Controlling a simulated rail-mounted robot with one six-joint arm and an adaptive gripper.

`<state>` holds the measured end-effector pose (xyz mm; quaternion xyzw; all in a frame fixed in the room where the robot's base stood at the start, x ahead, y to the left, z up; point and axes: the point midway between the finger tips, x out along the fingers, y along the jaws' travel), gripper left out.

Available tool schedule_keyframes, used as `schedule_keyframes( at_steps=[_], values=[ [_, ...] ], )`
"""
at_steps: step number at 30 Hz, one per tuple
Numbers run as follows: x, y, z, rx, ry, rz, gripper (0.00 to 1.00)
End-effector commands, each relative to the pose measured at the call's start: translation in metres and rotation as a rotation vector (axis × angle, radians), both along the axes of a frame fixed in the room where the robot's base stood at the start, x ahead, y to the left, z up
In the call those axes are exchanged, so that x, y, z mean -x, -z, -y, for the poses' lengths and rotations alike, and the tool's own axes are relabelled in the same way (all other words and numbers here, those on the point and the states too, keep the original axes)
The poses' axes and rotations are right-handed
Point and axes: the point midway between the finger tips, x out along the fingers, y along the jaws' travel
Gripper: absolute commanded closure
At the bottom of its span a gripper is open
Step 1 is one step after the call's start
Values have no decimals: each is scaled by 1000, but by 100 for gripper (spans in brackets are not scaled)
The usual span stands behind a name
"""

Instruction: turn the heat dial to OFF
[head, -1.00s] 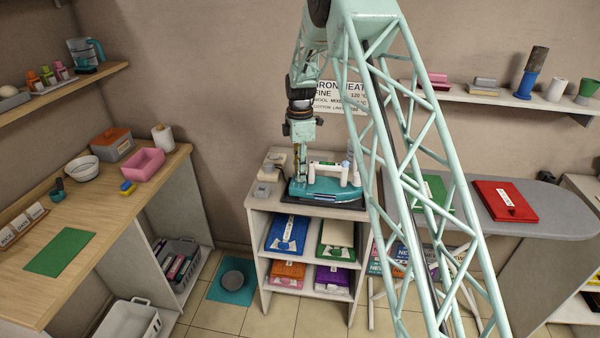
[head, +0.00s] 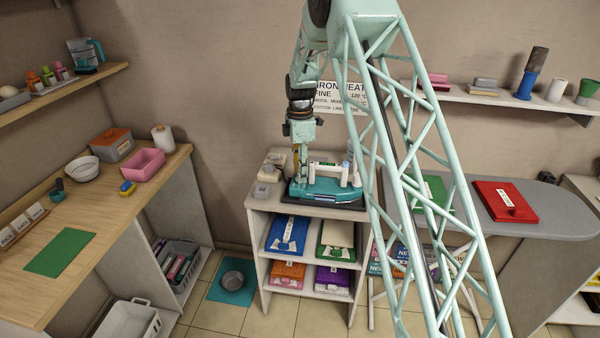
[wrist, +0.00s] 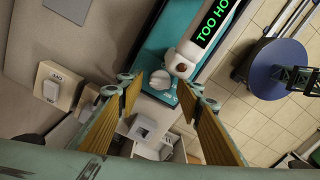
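The teal iron (head: 328,188) stands on a dark base on top of the small shelf unit. In the wrist view, its teal body (wrist: 163,38) carries a lit display (wrist: 212,20) with green letters reading "TOO HO", cut off at the frame edge. A white rounded knob (wrist: 162,80), which looks like the heat dial, is on the near end of the body. Its setting cannot be read. My gripper (wrist: 160,86) is open, with the knob between its fingertips in the view; contact cannot be told. In the head view, my gripper (head: 300,176) points down at the iron's left end.
A wall sign (head: 340,97) lists iron heats behind my arm. Small pale boxes (head: 268,180) stand left of the iron. A white post with a brown top (wrist: 182,67) rises close beside the knob. A grey counter (head: 545,215) with a red folder is at the right.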

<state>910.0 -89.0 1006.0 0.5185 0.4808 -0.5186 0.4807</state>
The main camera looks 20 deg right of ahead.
Motion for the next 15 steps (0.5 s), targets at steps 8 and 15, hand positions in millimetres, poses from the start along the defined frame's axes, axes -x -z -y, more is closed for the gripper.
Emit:
schedule_keyframes(
  at_steps=[8, 15],
  values=[
    [-1, -16, 0, 0, 0, 1, 67],
    [-1, -46, 0, 0, 0, 3, 67]
  ],
)
